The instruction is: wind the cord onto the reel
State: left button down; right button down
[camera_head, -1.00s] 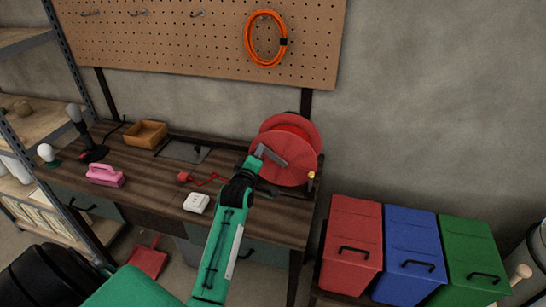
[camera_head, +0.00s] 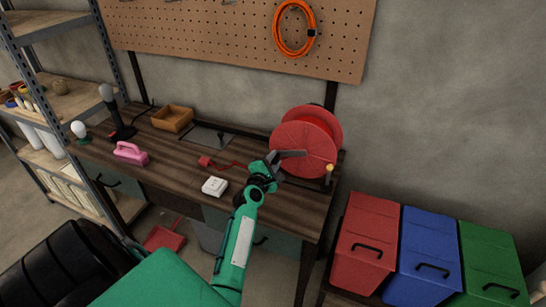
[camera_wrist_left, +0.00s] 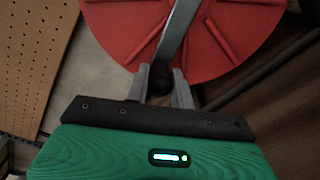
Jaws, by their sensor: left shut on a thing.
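The red cord reel (camera_head: 318,128) stands at the right end of the workbench. Its grey crank arm (camera_head: 292,154) lies across the front face of the red disc; the disc and crank arm also fill the top of the left wrist view (camera_wrist_left: 235,35). My left gripper (camera_head: 272,166) is at the crank's left end. In the left wrist view its fingers (camera_wrist_left: 165,88) are shut around the dark crank knob (camera_wrist_left: 166,76). A short red cord (camera_head: 228,166) with a red plug end (camera_head: 205,161) lies on the bench left of the reel. My right gripper is out of view.
On the bench (camera_head: 165,160) are a white box (camera_head: 215,187), a pink-handled object (camera_head: 130,153), an orange tray (camera_head: 172,119) and a lamp-like black stand (camera_head: 121,125). An orange coil (camera_head: 294,28) hangs on the pegboard. Coloured bins (camera_head: 364,240) stand at right.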

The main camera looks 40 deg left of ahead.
aim_at(284, 160)
pick_arm(q)
jog(key=shift+w+d+f+n, duration=0.15)
jog(key=shift+d+f+n, duration=0.25)
jog(key=shift+f+n, duration=0.45)
jog(key=shift+w+d+f+n, duration=0.1)
jog(key=shift+d+f+n, duration=0.35)
jog(key=shift+n, duration=0.7)
jog(key=shift+f, duration=0.1)
jog(key=c, duration=1.2)
grip_release()
jog(key=v, duration=1.3)
jog(key=shift+s+p, duration=0.3)
jog(key=shift+s, duration=0.1)
